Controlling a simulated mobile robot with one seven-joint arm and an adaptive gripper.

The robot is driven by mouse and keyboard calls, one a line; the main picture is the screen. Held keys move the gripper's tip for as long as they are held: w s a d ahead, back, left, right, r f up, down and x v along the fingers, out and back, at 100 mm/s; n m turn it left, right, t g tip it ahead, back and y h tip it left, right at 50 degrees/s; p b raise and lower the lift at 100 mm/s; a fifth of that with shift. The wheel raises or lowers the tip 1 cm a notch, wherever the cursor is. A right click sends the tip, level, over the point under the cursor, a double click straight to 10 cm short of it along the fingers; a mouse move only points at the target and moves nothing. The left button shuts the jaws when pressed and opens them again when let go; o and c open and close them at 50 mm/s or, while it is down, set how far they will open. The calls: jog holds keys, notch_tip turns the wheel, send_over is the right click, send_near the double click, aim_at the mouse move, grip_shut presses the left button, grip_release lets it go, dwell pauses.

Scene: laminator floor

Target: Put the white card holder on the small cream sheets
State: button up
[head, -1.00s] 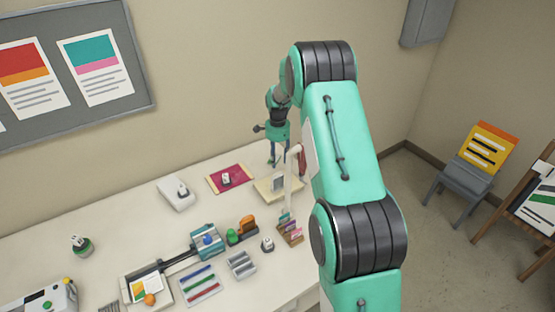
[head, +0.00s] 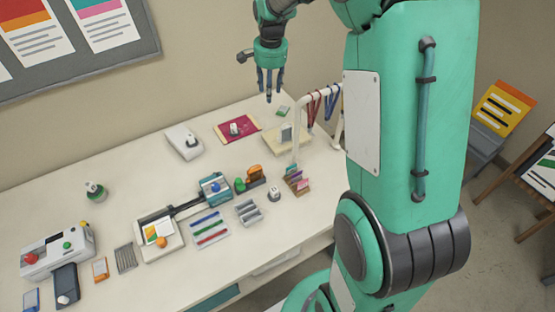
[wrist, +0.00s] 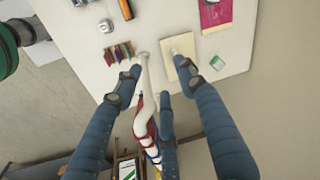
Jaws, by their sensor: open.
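The small cream sheets (head: 272,139) lie as a flat stack at the back right of the table; they also show in the wrist view (wrist: 187,88). An upright, pale grey-white piece, which looks like the white card holder (head: 286,133), stands on them towards their right side. In the wrist view its top is small and partly unclear beside a fingertip. My gripper (head: 271,92) is open and empty, raised well above the table behind the sheets. In the wrist view its spread fingers (wrist: 160,74) point towards the table edge and the sheets.
A white rack with hanging lanyards (head: 318,102) stands close right of the sheets. A magenta sheet (head: 246,136) bearing a small white object lies to the left. A small green-and-white item (head: 283,111) lies behind the sheets. A colourful card rack (head: 296,181) stands in front.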

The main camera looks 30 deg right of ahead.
jog(key=s+a+r+n+t, duration=0.1)
jog(key=s+a+r+n, duration=0.2)
jog(key=s+a+r, duration=0.6)
jog(key=s+a+n+t, duration=0.1)
jog(key=s+a+n, duration=0.2)
jog(key=s, duration=0.6)
jog(key=s+a+r+n+t, duration=0.1)
jog(key=s+a+n, duration=0.2)
jog(key=s, duration=0.6)
jog(key=s+a+r+n, duration=0.1)
jog(key=s+a+n, duration=0.2)
jog(key=s, duration=0.7)
jog(key=shift+a+t, duration=0.3)
jog(key=shift+t, duration=0.1)
notch_tip(320, 180, down, 8)
jog(key=b, duration=0.8)
jog(key=shift+f+b, duration=0.25)
jog(key=shift+b, duration=0.1)
